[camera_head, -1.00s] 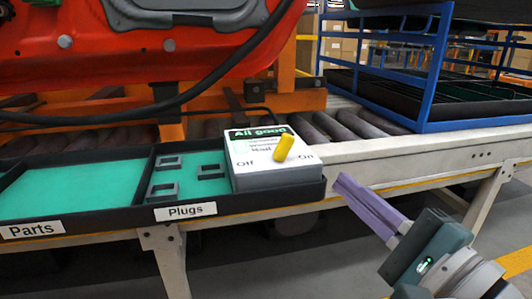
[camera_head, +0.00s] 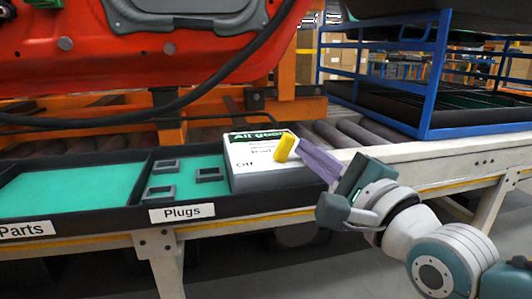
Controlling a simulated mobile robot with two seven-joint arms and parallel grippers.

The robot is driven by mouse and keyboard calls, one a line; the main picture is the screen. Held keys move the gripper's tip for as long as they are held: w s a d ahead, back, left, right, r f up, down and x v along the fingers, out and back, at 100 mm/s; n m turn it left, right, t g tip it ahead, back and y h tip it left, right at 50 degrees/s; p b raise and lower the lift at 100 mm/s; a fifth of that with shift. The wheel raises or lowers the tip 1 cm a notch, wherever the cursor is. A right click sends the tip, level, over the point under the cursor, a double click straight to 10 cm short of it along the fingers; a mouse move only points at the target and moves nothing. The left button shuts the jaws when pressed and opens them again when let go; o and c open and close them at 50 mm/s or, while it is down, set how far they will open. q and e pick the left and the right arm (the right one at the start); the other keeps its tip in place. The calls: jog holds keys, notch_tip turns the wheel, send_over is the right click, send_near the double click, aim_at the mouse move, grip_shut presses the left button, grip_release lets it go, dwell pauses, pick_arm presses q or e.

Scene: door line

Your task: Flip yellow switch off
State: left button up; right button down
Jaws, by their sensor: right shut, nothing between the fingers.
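The yellow switch (camera_head: 286,147) stands on the top face of a white and grey box (camera_head: 246,169) at the right end of the tray. The switch leans toward the upper right, on the side of the box nearer the "On" label, which my gripper now covers. The "Off" label shows to its left. My right gripper (camera_head: 302,147) is shut and empty, its purple fingers reaching in from the right. Their tips are right beside the switch's right side; I cannot tell whether they touch. My left gripper is not in view.
The black tray (camera_head: 120,222) has green compartments labelled Parts and Plugs, with several grey plugs (camera_head: 163,193). A roller conveyor (camera_head: 440,165) runs behind. A blue rack (camera_head: 438,70) stands at the right, and a red door (camera_head: 150,55) hangs above left.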

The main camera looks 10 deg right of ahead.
jog(key=shift+r+n+p, duration=0.15)
jog(key=shift+n+p, duration=0.25)
jog(key=shift+a+r+n+p, duration=0.15)
jog(key=shift+r+n+p, duration=0.05)
jog(key=shift+n+p, duration=0.35)
